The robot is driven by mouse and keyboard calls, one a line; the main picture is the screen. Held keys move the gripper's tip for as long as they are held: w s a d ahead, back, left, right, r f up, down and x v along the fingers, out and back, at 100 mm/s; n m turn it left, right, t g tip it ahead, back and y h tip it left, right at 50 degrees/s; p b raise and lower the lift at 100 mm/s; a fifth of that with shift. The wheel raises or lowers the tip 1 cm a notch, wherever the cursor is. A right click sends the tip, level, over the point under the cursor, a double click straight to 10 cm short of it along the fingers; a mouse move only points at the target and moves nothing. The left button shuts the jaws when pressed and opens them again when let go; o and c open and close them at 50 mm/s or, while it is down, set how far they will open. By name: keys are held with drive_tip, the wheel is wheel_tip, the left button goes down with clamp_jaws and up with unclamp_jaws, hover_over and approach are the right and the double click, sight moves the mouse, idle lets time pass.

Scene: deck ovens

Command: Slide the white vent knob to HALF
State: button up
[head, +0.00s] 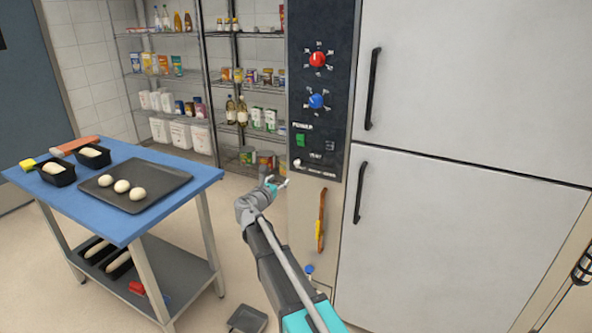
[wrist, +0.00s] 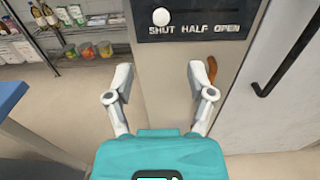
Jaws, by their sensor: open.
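The white vent knob (wrist: 161,17) is at the left end of its dark horizontal slot, above the word SHUT. HALF and OPEN are printed to its right on the black panel (wrist: 228,12). In the head view the knob (head: 297,163) is small, low on the control panel. My gripper (wrist: 161,75) is open and empty, with its two fingers wide apart. In the wrist view it appears below the knob and labels, apart from them. In the head view my gripper (head: 279,184) is just left of and below the knob.
Red (head: 317,59) and blue (head: 316,101) dials and a green power switch (head: 300,140) sit above the slot. A brown handle-like item (head: 321,220) hangs below. Oven door handles (head: 361,192) stick out at right. A blue table (head: 125,222) stands left, with open floor between.

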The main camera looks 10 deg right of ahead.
sight(296, 164)
drive_tip(key=shift+w+d, duration=0.1)
idle(0.3)
drive_tip(key=x, duration=1.3)
drive_tip(key=shift+w+d, duration=0.2)
drive_tip(key=shift+w, duration=0.05)
drive_tip(key=shift+c, duration=0.3)
clamp_jaws()
